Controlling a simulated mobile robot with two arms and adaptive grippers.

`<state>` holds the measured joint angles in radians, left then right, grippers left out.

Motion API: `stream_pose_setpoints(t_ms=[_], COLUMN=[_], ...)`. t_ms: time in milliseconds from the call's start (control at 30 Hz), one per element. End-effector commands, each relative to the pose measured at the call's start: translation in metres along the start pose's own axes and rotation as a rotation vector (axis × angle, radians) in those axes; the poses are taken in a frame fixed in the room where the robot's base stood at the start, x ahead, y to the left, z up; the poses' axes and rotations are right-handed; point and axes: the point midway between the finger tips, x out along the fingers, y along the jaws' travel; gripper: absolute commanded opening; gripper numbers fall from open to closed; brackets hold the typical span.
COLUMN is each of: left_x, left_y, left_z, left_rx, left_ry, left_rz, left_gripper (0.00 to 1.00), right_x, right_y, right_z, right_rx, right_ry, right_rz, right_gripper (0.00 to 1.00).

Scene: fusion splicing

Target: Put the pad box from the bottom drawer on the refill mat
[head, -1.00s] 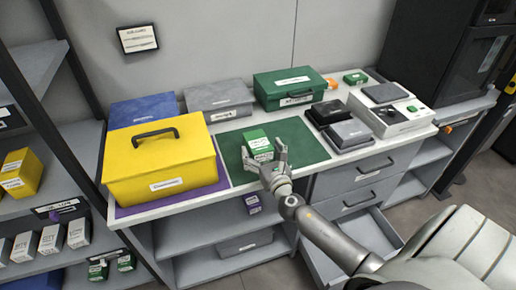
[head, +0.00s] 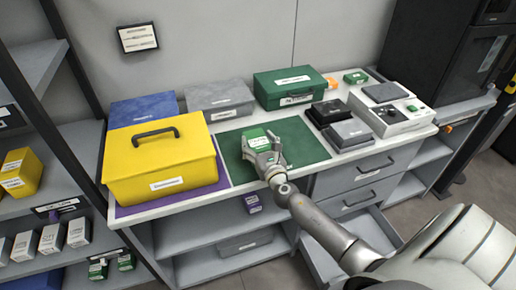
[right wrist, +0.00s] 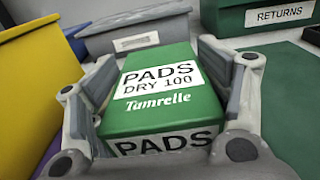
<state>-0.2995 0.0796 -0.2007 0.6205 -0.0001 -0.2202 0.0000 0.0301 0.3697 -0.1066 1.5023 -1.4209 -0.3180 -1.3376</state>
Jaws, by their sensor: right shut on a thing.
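The pad box (head: 255,137) is green with a white label. In the right wrist view the box (right wrist: 160,90) reads "PADS DRY 100 Tamrelle" and sits between both fingers. My right gripper (head: 266,156) is shut on its sides. Box and gripper are over the green mat (head: 308,147) on the counter; I cannot tell whether the box touches the mat. The bottom drawer (head: 372,235) stands open below the counter, partly hidden by my right arm. My left gripper is not in view.
A yellow case (head: 160,160) stands left of the mat. A green returns box (head: 290,86) and a grey box (head: 217,97) stand behind it. Black and grey cases (head: 350,133) stand to the right. The mat's right part is bare.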

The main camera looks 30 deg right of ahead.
Motion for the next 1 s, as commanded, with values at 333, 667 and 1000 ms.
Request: stream_pose_setpoints(t_ms=[333,667,1000], left_x=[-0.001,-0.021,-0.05], left_y=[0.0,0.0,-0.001], left_z=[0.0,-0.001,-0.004], left_rx=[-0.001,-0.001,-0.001], left_ry=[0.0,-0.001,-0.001], left_rz=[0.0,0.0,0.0], left_gripper=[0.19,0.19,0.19], right_x=[0.0,0.0,-0.061], right_y=[0.0,0.0,-0.004], right_z=[0.002,0.034,0.096], right_rx=[0.0,0.0,-0.003], right_ry=[-0.001,-0.003,0.002], right_rz=[0.0,0.002,0.004], right_gripper=[0.39,0.39,0.39])
